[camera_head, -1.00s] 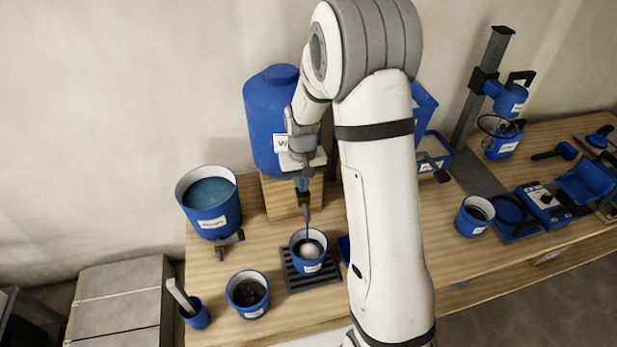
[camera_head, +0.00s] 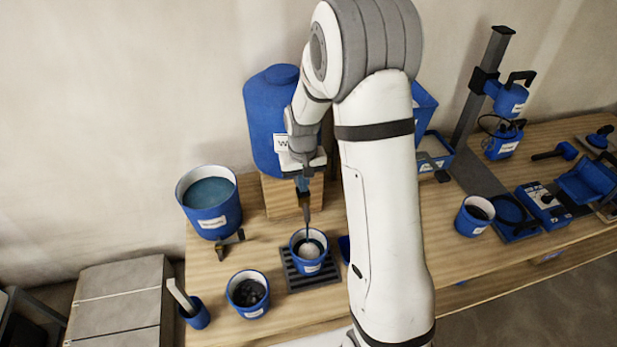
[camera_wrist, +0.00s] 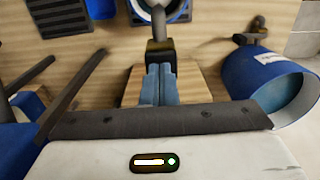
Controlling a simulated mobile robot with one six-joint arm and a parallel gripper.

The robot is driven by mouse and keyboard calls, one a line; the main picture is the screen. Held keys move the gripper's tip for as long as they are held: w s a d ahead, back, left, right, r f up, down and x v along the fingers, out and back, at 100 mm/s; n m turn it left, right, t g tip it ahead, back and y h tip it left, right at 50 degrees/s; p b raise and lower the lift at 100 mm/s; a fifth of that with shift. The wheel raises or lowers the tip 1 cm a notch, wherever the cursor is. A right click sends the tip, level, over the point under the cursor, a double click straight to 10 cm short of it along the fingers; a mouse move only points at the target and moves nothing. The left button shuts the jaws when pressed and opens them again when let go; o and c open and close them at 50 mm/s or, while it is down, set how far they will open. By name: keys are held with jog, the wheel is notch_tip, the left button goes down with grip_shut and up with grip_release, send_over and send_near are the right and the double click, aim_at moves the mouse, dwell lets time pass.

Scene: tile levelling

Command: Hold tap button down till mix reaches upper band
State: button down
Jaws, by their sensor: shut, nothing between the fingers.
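The blue water tank (camera_head: 264,105) stands on a wooden block, partly hidden by my arm. Its dark tap (camera_head: 305,203) sticks out below my gripper (camera_head: 302,187); the tap also shows in the wrist view (camera_wrist: 160,54). My gripper (camera_wrist: 160,75) is shut and empty, its blue fingertips at the tap's dark block, apparently touching it. The button itself is hidden. A thin stream runs from the spout into a blue cup (camera_head: 310,267) on a dark slatted grate (camera_head: 291,283). The cup holds a pale mound with darker liquid around it. No band marks are readable.
A blue bucket of teal liquid (camera_head: 211,222) with its own tap stands left. A cup of dark lumps (camera_head: 247,294) and a tool holder (camera_head: 196,314) stand in front. My arm hides the middle of the wooden table (camera_head: 455,260); more tools stand right.

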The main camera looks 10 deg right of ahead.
jog(key=shift+s+f, duration=0.2)
jog(key=shift+s, duration=0.1)
jog(key=shift+r+p, duration=0.35)
notch_tip(320, 180, up, 14)
jog(key=shift+w+f, duration=0.15)
jog(key=shift+w, duration=0.1)
jog(key=s+r+t, duration=0.1)
jog(key=s+r, duration=0.2)
jog(key=s, duration=0.8)
jog(key=s+d+r+t, duration=0.1)
jog(key=s+r+t, duration=0.1)
jog(key=s, duration=1)
jog(key=shift+s+r, duration=0.25)
jog(key=shift+r, duration=0.35)
